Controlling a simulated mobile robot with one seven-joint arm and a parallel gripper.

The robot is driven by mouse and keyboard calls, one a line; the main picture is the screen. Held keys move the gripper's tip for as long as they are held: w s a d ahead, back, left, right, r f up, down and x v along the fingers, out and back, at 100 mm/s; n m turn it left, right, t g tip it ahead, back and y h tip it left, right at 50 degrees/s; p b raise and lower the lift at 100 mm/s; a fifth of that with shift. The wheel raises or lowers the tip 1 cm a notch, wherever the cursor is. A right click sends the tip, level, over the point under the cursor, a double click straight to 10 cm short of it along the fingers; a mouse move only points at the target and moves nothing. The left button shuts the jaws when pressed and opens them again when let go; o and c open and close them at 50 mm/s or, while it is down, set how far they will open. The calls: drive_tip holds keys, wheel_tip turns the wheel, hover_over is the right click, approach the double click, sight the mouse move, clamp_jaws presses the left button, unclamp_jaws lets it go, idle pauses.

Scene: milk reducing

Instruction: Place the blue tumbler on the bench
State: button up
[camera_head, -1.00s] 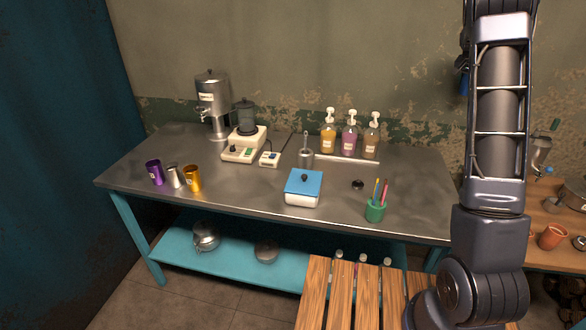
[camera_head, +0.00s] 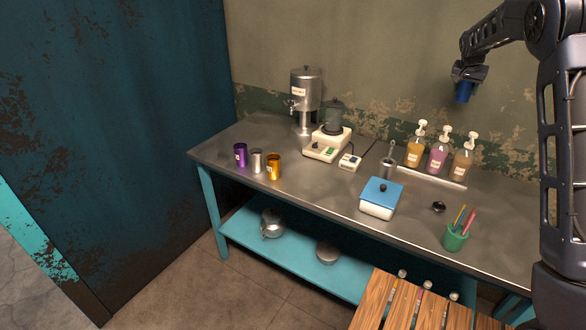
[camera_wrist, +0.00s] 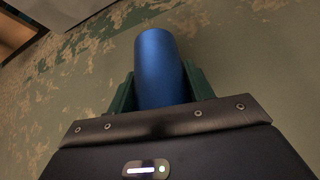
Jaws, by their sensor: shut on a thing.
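The blue tumbler (camera_head: 464,92) is held by my gripper (camera_head: 466,80), high in the air at the upper right of the head view. It is in front of the wall and well above the bench top. In the wrist view the tumbler (camera_wrist: 158,68) stands out between the two green fingers of my gripper (camera_wrist: 158,90), which are shut on its sides. The bench (camera_head: 310,190) has a grey metal top, teal legs and a lower teal shelf. A purple tumbler (camera_head: 240,155), a silver tumbler (camera_head: 257,161) and an orange-gold tumbler (camera_head: 274,167) stand together near its left front.
A metal dispenser (camera_head: 306,95), a blender base (camera_head: 328,144) and a small scale-like device (camera_head: 349,161) stand at the back. Pump bottles (camera_head: 439,155), a blue-lidded box (camera_head: 380,197) and a green pen cup (camera_head: 455,237) are on the right. Bare top lies around the tumblers. A wooden slatted surface (camera_head: 400,300) is in front.

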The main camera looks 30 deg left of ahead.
drive_tip(key=s+a+n+y, duration=0.1)
drive_tip(key=s+a, duration=0.5)
drive_tip(key=a, duration=0.4)
drive_tip(key=s+a+n+y, duration=0.15)
drive_tip(key=s+a, duration=0.35)
drive_tip(key=a, duration=0.5)
drive_tip(key=s+a+n, duration=0.2)
drive_tip(key=s+a, duration=0.4)
drive_tip(key=a, duration=0.4)
drive_tip(key=s+a+n+y, duration=0.1)
drive_tip(key=s+a+n, duration=0.1)
drive_tip(key=s+a, duration=1)
drive_tip(key=s+a+n+y, duration=0.1)
drive_tip(key=s+a+n, duration=0.1)
drive_tip(key=s+a, duration=1)
drive_tip(key=shift+g, duration=0.4)
drive_tip(key=s+d+f, duration=0.1)
drive_tip(key=f, duration=0.9)
drive_tip(key=s+d+f, duration=0.1)
drive_tip(key=f, duration=0.9)
drive_tip(key=s+d+f, duration=0.1)
drive_tip(key=f, duration=1)
drive_tip(key=shift+d, duration=0.35)
drive_tip(key=shift+f, duration=0.15)
drive_tip(key=o, duration=1)
